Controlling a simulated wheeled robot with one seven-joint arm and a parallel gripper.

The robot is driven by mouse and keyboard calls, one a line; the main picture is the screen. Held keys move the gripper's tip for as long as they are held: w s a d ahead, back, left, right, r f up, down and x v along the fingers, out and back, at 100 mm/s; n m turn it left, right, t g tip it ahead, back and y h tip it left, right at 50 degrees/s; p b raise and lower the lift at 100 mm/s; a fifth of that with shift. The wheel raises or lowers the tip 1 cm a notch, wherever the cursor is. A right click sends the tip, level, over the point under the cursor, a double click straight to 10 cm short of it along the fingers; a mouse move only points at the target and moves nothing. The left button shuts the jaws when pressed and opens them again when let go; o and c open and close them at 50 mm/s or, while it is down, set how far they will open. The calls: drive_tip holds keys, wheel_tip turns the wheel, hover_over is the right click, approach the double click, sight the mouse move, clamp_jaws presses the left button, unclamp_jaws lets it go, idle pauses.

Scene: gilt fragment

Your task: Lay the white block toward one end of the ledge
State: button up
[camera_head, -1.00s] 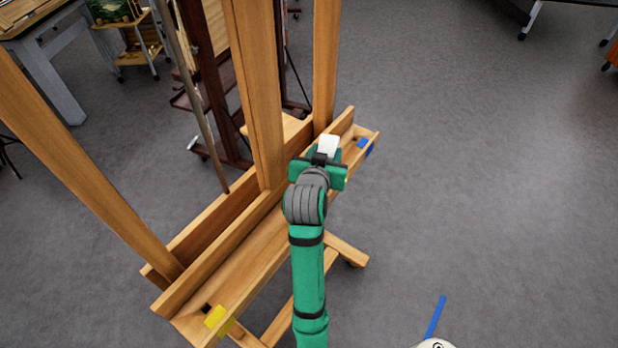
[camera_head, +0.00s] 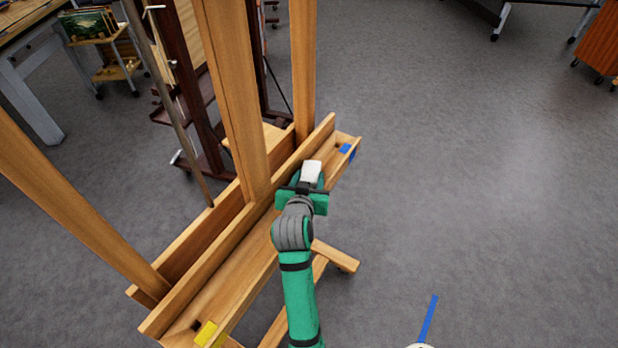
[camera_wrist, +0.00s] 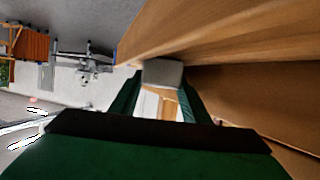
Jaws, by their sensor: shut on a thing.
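The white block (camera_head: 312,171) is held at the tip of my gripper (camera_head: 308,184), above the right part of the easel's wooden ledge (camera_head: 232,262). In the wrist view the block (camera_wrist: 162,73) sits between the two green fingers of my gripper (camera_wrist: 160,92), close to the wood. I cannot tell whether the block touches the ledge. The ledge has a yellow mark (camera_head: 206,333) at its near left end. It has a blue mark (camera_head: 346,149) at its far right end, a little beyond the block.
Tall easel posts (camera_head: 230,100) rise behind the ledge, close to my gripper. A dark easel (camera_head: 205,110) and a small cart (camera_head: 115,65) stand further back. A blue strip (camera_head: 428,318) shows at the lower right. The floor to the right is mostly clear.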

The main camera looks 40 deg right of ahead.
drive_tip(key=o, duration=0.7)
drive_tip(key=shift+o, duration=0.2)
drive_tip(key=shift+r, duration=0.15)
drive_tip(key=v, duration=1)
drive_tip(key=shift+a+r, duration=0.15)
drive_tip(key=shift+a, duration=0.15)
drive_tip(key=shift+s+a+r, duration=0.2)
drive_tip(key=shift+s+a, duration=0.1)
drive_tip(key=shift+s, duration=0.2)
drive_tip(key=shift+a, duration=0.1)
drive_tip(key=shift+a, duration=0.1)
